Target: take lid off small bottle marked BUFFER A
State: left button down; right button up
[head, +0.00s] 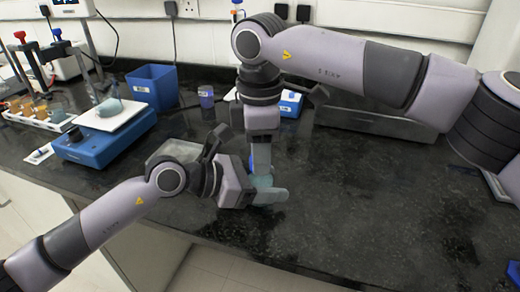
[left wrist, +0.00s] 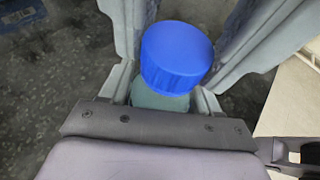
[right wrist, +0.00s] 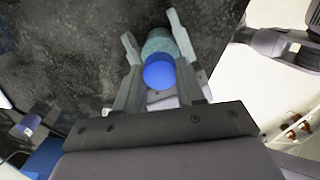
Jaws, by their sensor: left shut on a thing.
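A small bottle with a teal body (left wrist: 160,98) and a blue screw lid (left wrist: 176,52) stands between my grippers; its lid also shows in the right wrist view (right wrist: 159,73). No label reading is visible on it. My left gripper (head: 268,192) is shut on the bottle's body below the lid. My right gripper (head: 261,168) points down over the bottle from above. Its fingers are apart on either side of the lid in the right wrist view, with the lid in the gap. In the head view the fingers mostly hide the bottle.
A blue scale (head: 95,142) with a white plate stands to the left. Behind are a blue bin (head: 152,88), a purple labelled container (head: 206,97) and a blue and white box (head: 291,103). A rack (head: 35,118) is at far left.

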jog(key=n, duration=1)
jog(key=o, duration=1.2)
jog(key=shift+c, duration=0.2)
jog(key=shift+r, duration=0.1)
